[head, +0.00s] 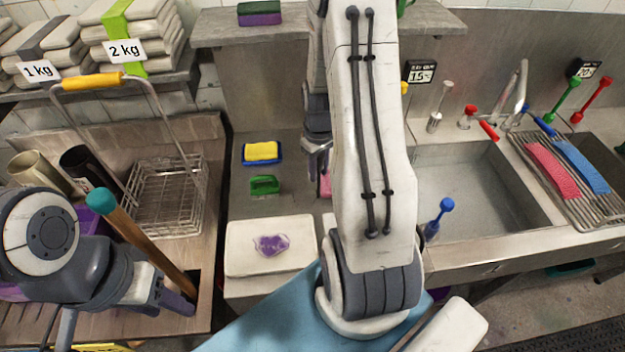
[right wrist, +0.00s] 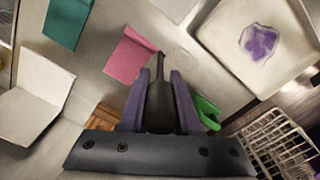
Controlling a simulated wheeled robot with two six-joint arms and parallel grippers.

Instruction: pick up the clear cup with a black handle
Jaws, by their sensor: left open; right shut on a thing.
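The right wrist view shows a dark, narrow handle-like piece (right wrist: 160,68) between the fingers of my right gripper (right wrist: 160,88), which is shut on it. I cannot make out a clear cup body around it. In the head view my right gripper (head: 318,160) is over the counter left of the sink, partly hidden behind my own arm. My left gripper (head: 178,292) is open at the lower left, beside a wooden stick with a teal end (head: 140,238); I cannot tell if they touch.
A white board with a purple patch (head: 240,262), a green brush (head: 264,185) and a yellow-blue sponge (head: 263,151) lie on the counter. A pink piece (right wrist: 130,55) lies near my right fingers. A wire basket (head: 165,205) stands left, the sink (head: 480,190) right.

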